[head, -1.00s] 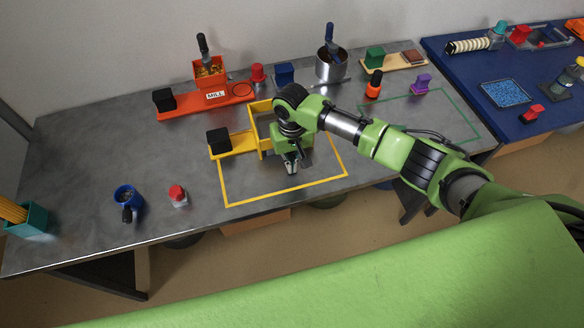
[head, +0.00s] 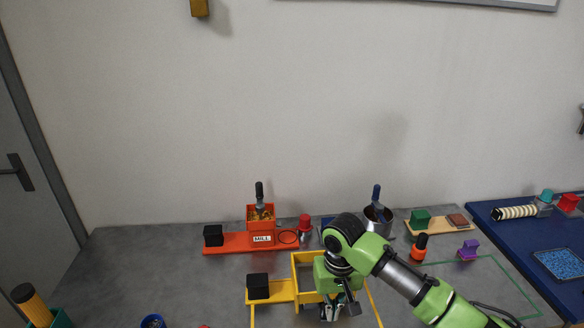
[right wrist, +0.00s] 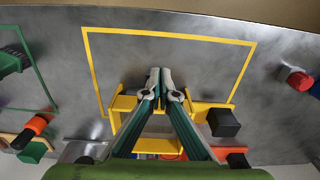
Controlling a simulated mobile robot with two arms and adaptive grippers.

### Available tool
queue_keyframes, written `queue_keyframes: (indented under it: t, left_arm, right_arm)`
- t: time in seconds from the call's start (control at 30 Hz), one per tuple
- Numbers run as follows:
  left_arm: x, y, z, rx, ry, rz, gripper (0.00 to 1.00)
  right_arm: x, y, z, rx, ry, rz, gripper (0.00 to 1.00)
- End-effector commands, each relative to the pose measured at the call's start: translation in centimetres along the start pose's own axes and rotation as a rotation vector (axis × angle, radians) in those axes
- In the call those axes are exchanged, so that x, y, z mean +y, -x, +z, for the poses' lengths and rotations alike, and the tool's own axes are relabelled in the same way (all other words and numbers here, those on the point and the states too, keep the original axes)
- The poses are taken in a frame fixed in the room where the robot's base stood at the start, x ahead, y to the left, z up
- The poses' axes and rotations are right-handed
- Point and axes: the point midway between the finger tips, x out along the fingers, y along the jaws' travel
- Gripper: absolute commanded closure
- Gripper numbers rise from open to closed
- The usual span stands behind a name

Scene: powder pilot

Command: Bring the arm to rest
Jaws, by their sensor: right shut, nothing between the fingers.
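My right arm (head: 402,278) reaches in from the lower right of the head view. My right gripper (head: 338,311) points down at the front of the yellow box (head: 303,261), over the table (head: 185,290). In the right wrist view the two fingers of the right gripper (right wrist: 160,76) meet at their tips with nothing between them. The yellow outline (right wrist: 170,33) surrounds the fingertips there. My left gripper is not in view.
A black block (head: 258,287) stands on the yellow piece beside the box. Behind are the orange mill (head: 262,238), a metal pot (head: 377,222) and an orange-and-black bottle (head: 419,247). In the right wrist view a red-capped item (right wrist: 299,80) stands at the right.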

Motion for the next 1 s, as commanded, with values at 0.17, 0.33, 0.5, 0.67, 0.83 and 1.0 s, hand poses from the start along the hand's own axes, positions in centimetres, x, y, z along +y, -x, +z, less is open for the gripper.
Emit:
queue_keyframes:
  t: [0.17, 0.33, 0.5, 0.67, 0.83, 1.0]
  left_arm:
    - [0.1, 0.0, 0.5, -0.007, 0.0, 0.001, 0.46]
    - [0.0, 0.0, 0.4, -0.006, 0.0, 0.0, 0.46]
    - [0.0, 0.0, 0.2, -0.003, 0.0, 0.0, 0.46]
    - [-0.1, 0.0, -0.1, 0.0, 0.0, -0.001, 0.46]
    - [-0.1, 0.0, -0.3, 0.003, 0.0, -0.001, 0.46]
    - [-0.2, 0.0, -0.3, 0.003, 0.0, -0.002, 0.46]
  right_arm:
    - [-2.8, -2.6, 3.0, 0.013, 0.086, -0.06, 1.0]
    - [-5.9, -5.0, 7.5, 0.071, 0.185, -0.155, 1.0]
    - [-7.0, -6.2, 11.5, 0.149, 0.224, -0.218, 1.0]
    - [-5.8, -6.6, 15.2, 0.22, 0.216, -0.23, 1.0]
    - [-2.6, -6.5, 19.0, 0.276, 0.183, -0.184, 1.0]
    - [0.6, -6.1, 21.9, 0.301, 0.158, -0.118, 1.0]
